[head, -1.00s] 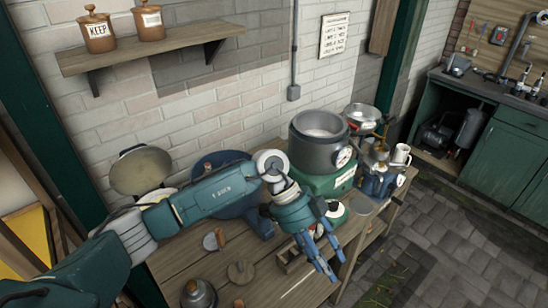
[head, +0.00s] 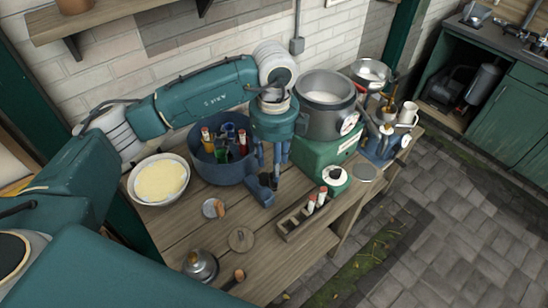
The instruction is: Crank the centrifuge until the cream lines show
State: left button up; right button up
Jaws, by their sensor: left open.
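The centrifuge (head: 199,171) is a blue round open tub on the wooden bench. Several bottles with red, dark and yellowish contents (head: 224,142) stand inside it. Any cream lines on them are too small to tell. A blue housing (head: 262,191) sticks out at its front right; a crank handle cannot be made out, and my left gripper covers that area. My left gripper (head: 274,170) points down, open, at the right side of the tub, between it and the green machine. Whether it touches anything cannot be told. My right gripper does not show.
A bowl of pale yellow food (head: 160,180) stands left of the tub. A green machine with a grey pot (head: 325,118) stands close on the right.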

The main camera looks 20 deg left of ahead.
pick_arm(q)
jog(key=shift+w+a+f+b, duration=0.1)
jog(key=shift+w+f+b, duration=0.1)
jog(key=shift+f, duration=0.25)
jog(key=shift+w+f+b, duration=0.1)
jog(key=shift+f+b, duration=0.05)
jog(key=shift+f, duration=0.3)
jog(key=shift+f+b, duration=0.35)
jog(key=shift+f, duration=0.25)
jog(key=shift+s+f, duration=0.15)
jog(key=shift+f, duration=0.1)
jog(key=shift+f+b, duration=1.1)
jog(key=shift+f, duration=0.65)
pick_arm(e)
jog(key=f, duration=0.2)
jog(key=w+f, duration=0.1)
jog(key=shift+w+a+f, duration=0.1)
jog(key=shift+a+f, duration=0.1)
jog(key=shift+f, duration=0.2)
pick_arm(q)
jog(key=shift+f, duration=0.1)
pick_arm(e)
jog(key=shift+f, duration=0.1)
pick_arm(q)
jog(key=shift+f+b, duration=0.25)
jog(key=shift+b, duration=0.15)
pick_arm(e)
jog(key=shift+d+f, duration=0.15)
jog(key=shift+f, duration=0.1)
